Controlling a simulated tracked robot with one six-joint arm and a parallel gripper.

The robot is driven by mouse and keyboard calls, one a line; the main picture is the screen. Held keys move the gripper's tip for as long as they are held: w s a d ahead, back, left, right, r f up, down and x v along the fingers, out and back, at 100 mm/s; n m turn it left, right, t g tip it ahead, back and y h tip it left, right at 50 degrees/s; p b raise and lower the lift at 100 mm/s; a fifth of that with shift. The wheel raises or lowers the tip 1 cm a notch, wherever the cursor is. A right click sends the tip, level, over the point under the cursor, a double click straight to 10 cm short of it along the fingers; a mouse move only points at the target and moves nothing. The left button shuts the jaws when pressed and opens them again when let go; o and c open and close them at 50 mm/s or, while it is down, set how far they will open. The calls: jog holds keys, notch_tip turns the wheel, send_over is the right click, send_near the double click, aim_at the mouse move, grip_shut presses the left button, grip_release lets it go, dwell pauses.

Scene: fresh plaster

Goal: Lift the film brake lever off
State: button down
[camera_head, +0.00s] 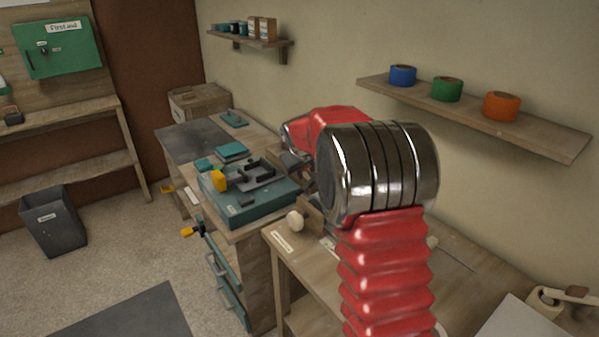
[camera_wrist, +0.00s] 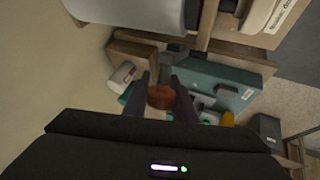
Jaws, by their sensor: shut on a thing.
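My gripper (camera_wrist: 161,92) is shut on a reddish-brown round piece (camera_wrist: 161,97) in the wrist view. I cannot tell whether this piece belongs to the film brake lever, and I cannot tell whether it is lifted clear. A teal unit (camera_head: 245,208) with black parts and a yellow block on top stands on the bench in the head view. It also shows beyond my fingers in the wrist view (camera_wrist: 222,78). In the head view my gripper (camera_head: 301,172) is at the unit's right side, partly hidden behind my arm, and the held piece cannot be made out.
A shelf (camera_head: 545,132) with blue, green and orange rolls is on the right wall. A smaller shelf (camera_head: 250,37) holds small boxes. A drawer with a yellow tag (camera_head: 190,232) stands out below the bench. A dark bin (camera_head: 53,222) is on the floor at left.

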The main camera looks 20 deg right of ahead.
dwell(0.3)
jog(key=c, duration=1.5)
grip_release()
jog(key=shift+w, duration=0.1)
jog(key=shift+o, duration=0.2)
jog(key=v, duration=1.3)
jog(key=shift+s+a+r, duration=0.2)
jog(key=shift+r, duration=0.05)
